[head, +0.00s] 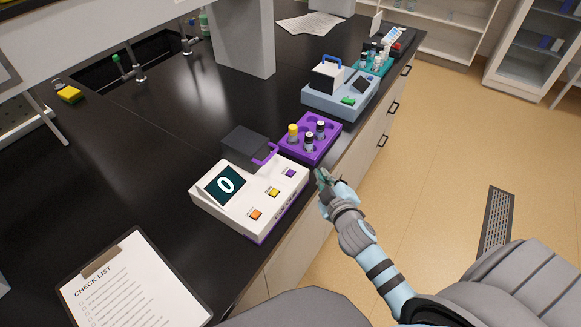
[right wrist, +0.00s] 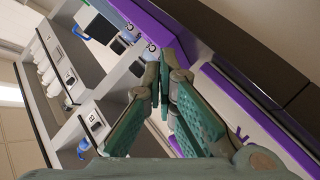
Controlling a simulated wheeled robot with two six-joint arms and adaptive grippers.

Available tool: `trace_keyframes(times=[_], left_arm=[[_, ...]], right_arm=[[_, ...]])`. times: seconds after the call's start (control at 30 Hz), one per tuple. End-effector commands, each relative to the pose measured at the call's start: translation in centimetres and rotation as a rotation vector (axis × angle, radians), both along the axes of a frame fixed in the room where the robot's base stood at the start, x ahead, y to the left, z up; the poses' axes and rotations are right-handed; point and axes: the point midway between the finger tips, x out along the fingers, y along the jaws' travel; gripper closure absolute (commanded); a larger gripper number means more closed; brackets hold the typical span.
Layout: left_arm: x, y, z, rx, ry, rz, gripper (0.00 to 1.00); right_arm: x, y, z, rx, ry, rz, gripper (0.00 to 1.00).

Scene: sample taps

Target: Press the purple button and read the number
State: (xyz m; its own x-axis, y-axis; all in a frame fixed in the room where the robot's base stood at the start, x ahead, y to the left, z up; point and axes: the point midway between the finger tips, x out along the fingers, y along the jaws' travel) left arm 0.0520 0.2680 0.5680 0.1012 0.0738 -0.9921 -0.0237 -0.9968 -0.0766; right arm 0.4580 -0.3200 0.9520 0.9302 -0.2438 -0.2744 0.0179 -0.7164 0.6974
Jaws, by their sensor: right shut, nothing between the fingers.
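A white device (head: 245,200) with a purple lower edge sits near the counter's front edge. Its dark display (head: 226,185) shows 0. On its sloped face are a purple button (head: 290,173), a yellow button (head: 273,192) and an orange button (head: 256,214). The purple button is the one nearest the purple rack. My right gripper (head: 322,176) is shut and empty, just right of the device's corner and apart from the purple button. Its closed fingers also show in the right wrist view (right wrist: 165,70). My left gripper is not in view.
A purple rack (head: 328,145) with several capped vials stands right behind the device, beside a dark box with a purple handle (head: 266,154). A blue-grey machine (head: 340,95) stands farther back.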

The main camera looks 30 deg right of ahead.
Motion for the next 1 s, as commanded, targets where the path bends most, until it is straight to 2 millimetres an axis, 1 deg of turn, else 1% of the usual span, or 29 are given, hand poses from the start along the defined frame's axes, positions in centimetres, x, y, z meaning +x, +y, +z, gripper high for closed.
trace_keyframes(times=[0.03,0.07,0.1,0.17,0.2,0.27,0.3,0.37,0.4,0.43,0.47,0.5,0.53,0.6,0.7,0.8,0.83,0.9,1.0], left_arm=[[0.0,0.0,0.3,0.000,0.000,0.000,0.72],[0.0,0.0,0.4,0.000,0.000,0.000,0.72],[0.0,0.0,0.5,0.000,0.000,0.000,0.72],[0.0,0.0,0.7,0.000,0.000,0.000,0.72],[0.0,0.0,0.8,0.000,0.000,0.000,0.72],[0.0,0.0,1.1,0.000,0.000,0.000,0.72],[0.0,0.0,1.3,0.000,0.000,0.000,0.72],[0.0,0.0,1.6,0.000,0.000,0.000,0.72],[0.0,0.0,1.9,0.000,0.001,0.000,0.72],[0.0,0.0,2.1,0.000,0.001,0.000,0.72],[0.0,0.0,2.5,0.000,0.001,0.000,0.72],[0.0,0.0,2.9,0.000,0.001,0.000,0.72],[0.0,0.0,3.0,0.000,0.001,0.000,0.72],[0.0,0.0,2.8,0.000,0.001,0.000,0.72],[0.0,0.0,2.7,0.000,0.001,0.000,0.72],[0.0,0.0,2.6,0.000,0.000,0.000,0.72],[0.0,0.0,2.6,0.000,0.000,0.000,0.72],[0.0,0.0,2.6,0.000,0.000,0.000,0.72],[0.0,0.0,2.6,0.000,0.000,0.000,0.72]], right_arm=[[1.6,0.2,2.6,-0.069,-0.074,0.045,1.00],[2.6,0.5,4.3,-0.115,-0.124,0.078,1.00],[3.8,1.0,6.6,-0.181,-0.189,0.123,1.00],[5.3,2.1,9.9,-0.287,-0.285,0.198,1.00],[6.2,3.1,12.2,-0.365,-0.350,0.255,1.00],[7.3,4.8,15.5,-0.495,-0.447,0.349,1.00],[7.8,6.3,17.6,-0.591,-0.511,0.421,1.00],[8.4,8.8,20.5,-0.762,-0.603,0.551,1.00],[8.6,10.8,22.2,-0.904,-0.664,0.663,1.00],[8.7,12.4,23.2,-1.039,-0.704,0.773,1.00],[8.7,13.9,23.7,-1.202,-0.728,0.915,1.00],[8.6,14.8,23.0,-1.395,-0.715,1.102,1.00],[8.4,14.6,21.9,-1.507,-0.676,1.239,1.00],[7.9,12.6,18.5,-1.621,-0.549,1.497,1.00],[6.8,9.8,16.0,-1.658,-0.407,1.720,1.00],[5.9,7.9,15.0,-1.654,-0.316,1.844,1.00],[5.7,7.5,14.9,-1.651,-0.299,1.866,1.00],[5.4,7.1,14.6,-1.646,-0.278,1.894,1.00],[5.3,7.0,14.5,-1.644,-0.272,1.903,1.00]])
